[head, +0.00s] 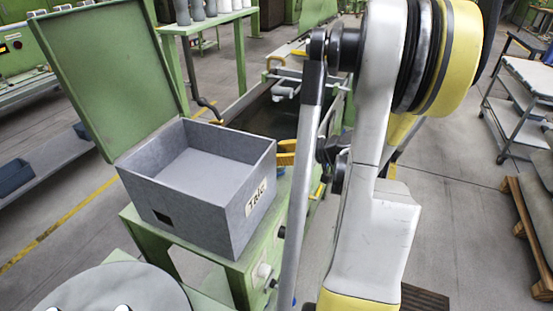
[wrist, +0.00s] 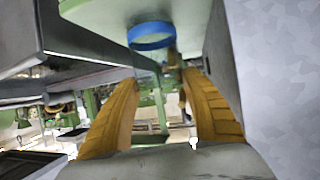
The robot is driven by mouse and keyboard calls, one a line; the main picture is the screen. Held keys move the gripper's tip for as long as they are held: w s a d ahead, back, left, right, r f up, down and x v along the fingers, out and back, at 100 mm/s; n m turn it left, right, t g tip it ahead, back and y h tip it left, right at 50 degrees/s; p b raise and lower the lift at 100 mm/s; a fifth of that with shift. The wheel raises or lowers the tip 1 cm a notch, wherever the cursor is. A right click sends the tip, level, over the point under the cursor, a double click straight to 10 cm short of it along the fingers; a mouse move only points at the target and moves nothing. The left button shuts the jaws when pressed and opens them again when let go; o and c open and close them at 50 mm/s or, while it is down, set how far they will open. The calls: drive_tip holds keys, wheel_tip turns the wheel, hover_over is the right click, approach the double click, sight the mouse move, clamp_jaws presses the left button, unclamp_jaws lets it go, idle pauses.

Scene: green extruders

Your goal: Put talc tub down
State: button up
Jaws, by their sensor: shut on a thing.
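My gripper (wrist: 160,82) shows in the wrist view as two yellow fingers rising from a pale rounded body, their tips leaning towards each other. A blue ring-shaped thing (wrist: 152,42) shows just past the fingertips; it may be part of the talc tub, but its shape is hard to tell. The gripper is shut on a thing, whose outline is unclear. In the head view my arm hides much of the middle, and I cannot make out the held thing there.
An open grey box (head: 215,225) with a raised green lid (head: 110,70) and a front label stands on a green stand (head: 205,265). A speckled grey wall (wrist: 285,80) is close on the right in the wrist view. A trolley (head: 515,110) stands right; grey floor lies around.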

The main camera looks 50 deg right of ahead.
drive_tip(key=shift+f, duration=0.2)
drive_tip(key=o, duration=1.1)
drive_tip(key=shift+r, duration=0.1)
drive_tip(key=shift+s+r+p, duration=0.15)
drive_tip(key=shift+s+p, duration=0.15)
drive_tip(key=p+v, duration=0.3)
drive_tip(key=v, duration=0.8)
drive_tip(key=shift+s, duration=0.15)
